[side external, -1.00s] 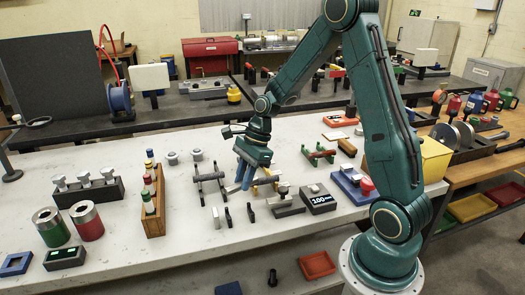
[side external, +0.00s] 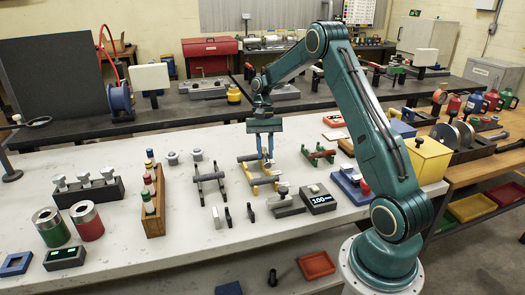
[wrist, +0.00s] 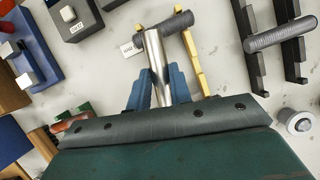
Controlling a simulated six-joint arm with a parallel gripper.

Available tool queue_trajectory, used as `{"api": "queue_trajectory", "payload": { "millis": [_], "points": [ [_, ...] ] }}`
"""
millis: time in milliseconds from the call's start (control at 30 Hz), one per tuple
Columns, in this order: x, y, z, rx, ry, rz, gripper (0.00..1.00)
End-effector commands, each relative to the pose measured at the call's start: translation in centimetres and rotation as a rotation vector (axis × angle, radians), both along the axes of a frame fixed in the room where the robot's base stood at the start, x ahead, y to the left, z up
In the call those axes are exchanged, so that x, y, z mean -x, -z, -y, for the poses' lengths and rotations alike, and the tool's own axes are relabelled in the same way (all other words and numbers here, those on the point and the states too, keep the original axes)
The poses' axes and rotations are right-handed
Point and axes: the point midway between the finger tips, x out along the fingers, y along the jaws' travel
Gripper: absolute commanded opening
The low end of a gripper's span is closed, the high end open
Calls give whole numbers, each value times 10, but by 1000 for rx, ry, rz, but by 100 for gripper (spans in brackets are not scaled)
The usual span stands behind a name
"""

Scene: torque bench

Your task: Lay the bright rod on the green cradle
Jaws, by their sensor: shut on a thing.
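My gripper (side external: 265,157) is shut on the bright rod, held above the bench near the yellow cradle (side external: 263,182). In the wrist view the bright silver rod (wrist: 156,62) stands out between the blue fingers (wrist: 157,80), its far end overlapping a dark rod (wrist: 172,31) by the yellow cradle. In the side view the bright rod is too small to make out clearly. The green cradle (side external: 313,158) is to the right of my gripper, with a reddish-brown rod (side external: 321,153) on it. In the wrist view that rod's end (wrist: 72,123) shows at lower left, the cradle mostly hidden by my gripper.
A black cradle (side external: 200,190) with a dark rod stands left of the yellow one. Small upright plates stand near the front.

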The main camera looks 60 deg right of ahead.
Motion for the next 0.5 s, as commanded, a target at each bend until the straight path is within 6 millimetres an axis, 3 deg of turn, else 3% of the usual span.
{"api": "queue_trajectory", "payload": {
  "millis": [500],
  "points": [
    [4, -5, 39, 1, -290, 1, 0]
  ]
}}
